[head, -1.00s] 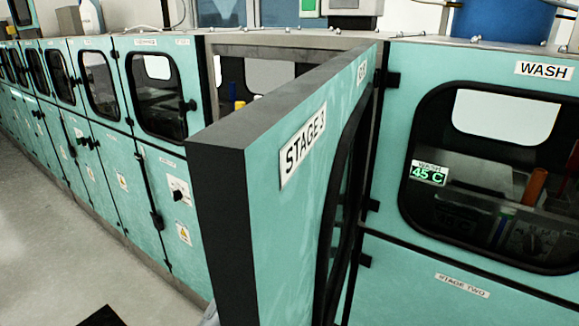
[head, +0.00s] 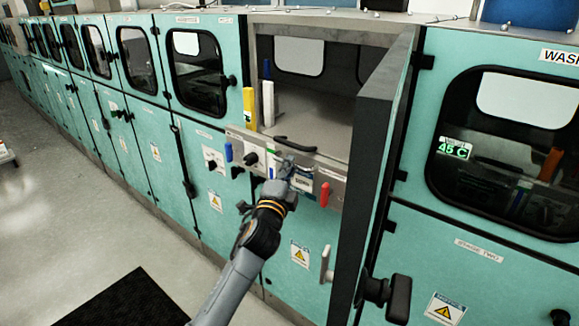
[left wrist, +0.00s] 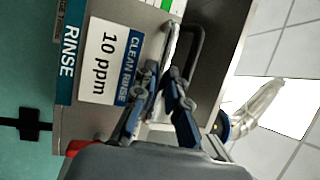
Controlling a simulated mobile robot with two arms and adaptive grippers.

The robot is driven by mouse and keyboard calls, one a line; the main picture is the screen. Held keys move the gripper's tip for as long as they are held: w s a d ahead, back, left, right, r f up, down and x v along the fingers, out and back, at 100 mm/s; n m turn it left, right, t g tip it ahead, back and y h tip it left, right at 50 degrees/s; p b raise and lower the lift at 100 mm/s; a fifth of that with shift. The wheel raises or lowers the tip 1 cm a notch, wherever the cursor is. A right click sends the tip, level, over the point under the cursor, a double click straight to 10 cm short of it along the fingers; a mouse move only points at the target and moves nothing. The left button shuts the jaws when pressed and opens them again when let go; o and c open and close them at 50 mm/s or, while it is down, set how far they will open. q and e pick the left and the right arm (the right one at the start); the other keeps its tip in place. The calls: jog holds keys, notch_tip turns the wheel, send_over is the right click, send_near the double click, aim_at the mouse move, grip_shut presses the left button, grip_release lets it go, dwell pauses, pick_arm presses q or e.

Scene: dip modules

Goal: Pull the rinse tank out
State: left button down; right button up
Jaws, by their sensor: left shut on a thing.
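The rinse tank (head: 338,166) sits in the open bay, its grey front panel level with the bay opening. A dark handle (head: 295,146) stands at its front upper edge. In the left wrist view the panel carries a RINSE label (left wrist: 69,52) and a "clean rinse 10 ppm" label (left wrist: 103,62). My left gripper (head: 284,168) is at the tank's front, shut on the handle, which also shows in the left wrist view (left wrist: 196,42). The fingers partly hide the grip. My right gripper is out of view.
The open bay door (head: 378,150) swings outward just right of the tank. Closed teal cabinets line both sides, with a wash window (head: 500,140) at the right.

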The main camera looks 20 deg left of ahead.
pick_arm(q)
jog(key=shift+s+f, duration=0.1)
jog(key=shift+f, duration=0.15)
jog(key=c, duration=1.4)
grip_release()
jog(key=shift+o, duration=0.2)
jog(key=shift+r, duration=0.15)
jog(key=shift+s, duration=0.1)
jog(key=s+f, duration=0.2)
jog(key=s, duration=0.9)
jog(key=shift+s, duration=0.35)
